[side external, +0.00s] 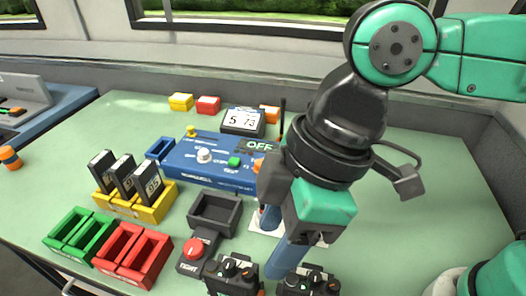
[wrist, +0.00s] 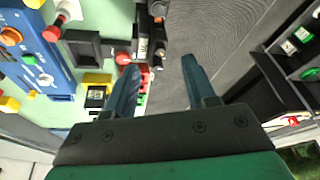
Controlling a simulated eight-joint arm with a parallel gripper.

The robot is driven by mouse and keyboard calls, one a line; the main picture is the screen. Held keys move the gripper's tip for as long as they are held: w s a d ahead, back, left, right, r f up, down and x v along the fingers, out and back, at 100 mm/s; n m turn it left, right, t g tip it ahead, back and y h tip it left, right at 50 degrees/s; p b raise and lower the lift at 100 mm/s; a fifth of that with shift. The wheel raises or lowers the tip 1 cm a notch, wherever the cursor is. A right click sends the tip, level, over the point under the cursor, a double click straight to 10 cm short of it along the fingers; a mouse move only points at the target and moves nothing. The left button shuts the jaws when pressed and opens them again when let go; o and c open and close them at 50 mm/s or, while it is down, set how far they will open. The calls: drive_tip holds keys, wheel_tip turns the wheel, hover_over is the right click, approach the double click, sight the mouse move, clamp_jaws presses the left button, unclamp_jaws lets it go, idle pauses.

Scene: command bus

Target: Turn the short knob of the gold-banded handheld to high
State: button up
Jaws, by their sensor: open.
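Two black handhelds with knobs on top stand at the bottom edge of the side external view, one on the left (side external: 232,276) and one on the right (side external: 308,283). Both are cut off by the frame, and I cannot tell which has the gold band or which knob is the short one. Black handheld tops also show in the wrist view (wrist: 143,46), near the left finger. My gripper (side external: 273,245) has two blue fingers pointing down behind the handhelds. In the wrist view its fingers (wrist: 161,68) are spread apart with nothing between them.
A blue console (side external: 215,170) with an OFF display stands behind. A dark tray (side external: 238,217) and a red-knobbed box (side external: 194,249) are left of my gripper. Yellow (side external: 150,211), green (side external: 83,232) and red (side external: 132,254) racks stand farther left. The green tabletop's right side is clear.

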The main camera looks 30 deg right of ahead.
sight(250, 271)
drive_tip(key=shift+w+a+f+n+y, duration=0.2)
drive_tip(key=shift+a+f+n, duration=0.15)
drive_tip(key=shift+f, duration=0.45)
drive_tip(key=shift+w+a+f+n+y, duration=0.1)
drive_tip(key=shift+a+f+n+y, duration=0.15)
drive_tip(key=shift+f+n, duration=0.4)
drive_tip(key=shift+w+a+f+n+y, duration=0.2)
drive_tip(key=shift+a+f, duration=0.1)
drive_tip(key=shift+f, duration=0.65)
clamp_jaws()
